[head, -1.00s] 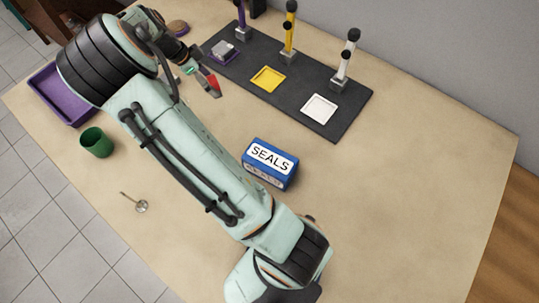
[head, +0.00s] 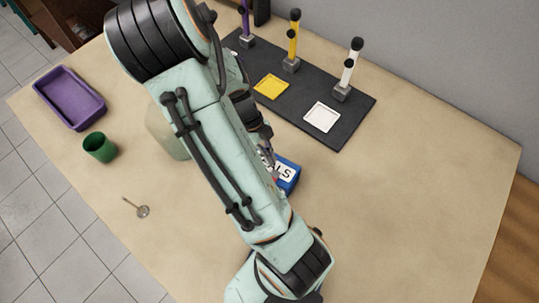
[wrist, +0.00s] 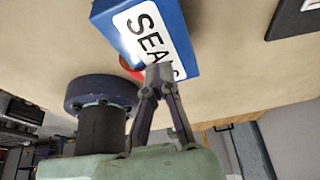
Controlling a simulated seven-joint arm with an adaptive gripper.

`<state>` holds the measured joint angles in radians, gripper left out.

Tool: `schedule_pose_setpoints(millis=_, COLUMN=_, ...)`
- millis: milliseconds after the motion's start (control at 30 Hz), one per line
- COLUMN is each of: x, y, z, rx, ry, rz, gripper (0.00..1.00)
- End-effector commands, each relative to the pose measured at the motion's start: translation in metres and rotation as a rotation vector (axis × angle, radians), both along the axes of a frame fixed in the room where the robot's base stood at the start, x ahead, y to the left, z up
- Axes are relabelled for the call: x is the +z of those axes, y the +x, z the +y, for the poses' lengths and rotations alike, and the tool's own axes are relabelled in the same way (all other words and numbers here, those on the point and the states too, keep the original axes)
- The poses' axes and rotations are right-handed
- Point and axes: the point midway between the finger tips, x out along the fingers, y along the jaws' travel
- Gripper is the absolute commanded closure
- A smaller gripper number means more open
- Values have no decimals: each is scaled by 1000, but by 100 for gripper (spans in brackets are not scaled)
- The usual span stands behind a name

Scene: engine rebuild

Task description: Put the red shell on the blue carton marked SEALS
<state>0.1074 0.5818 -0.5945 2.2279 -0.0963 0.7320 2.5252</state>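The blue carton (head: 289,176) with the white SEALS label stands on the table, partly hidden behind my arm in the head view. In the wrist view its blue side and label (wrist: 150,32) fill the top middle. My gripper (wrist: 160,72) has its fingertips together, in front of the carton's label in that view. The red shell (wrist: 130,68) shows as a small red patch by the fingertips and the carton's edge; most of it is hidden. My gripper appears shut on it. In the head view my gripper (head: 269,158) is beside the carton, mostly behind my arm.
A dark mat (head: 350,128) at the back bears a yellow pad (head: 271,87), a white pad (head: 322,117) and upright stands. A purple tray (head: 70,98), a green cup (head: 100,147) and a small metal utensil (head: 142,211) are at left. The table's right side is clear.

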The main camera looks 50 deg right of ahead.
Motion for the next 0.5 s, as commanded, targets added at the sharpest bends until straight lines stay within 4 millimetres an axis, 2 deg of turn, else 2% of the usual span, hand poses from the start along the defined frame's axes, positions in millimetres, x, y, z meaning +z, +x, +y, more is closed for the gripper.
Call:
schedule_pose_setpoints(millis=67, x=-6, y=-1, z=0, rx=0, ry=0, rz=1, gripper=100)
schedule_pose_setpoints(millis=267, x=-6, y=0, z=0, rx=1, ry=0, rz=-1, gripper=100)
schedule_pose_setpoints(millis=367, x=-6, y=0, z=0, rx=1, ry=0, rz=-1, gripper=74)
schedule_pose_setpoints(millis=500, x=-6, y=0, z=0, rx=1, ry=0, rz=-1, gripper=30)
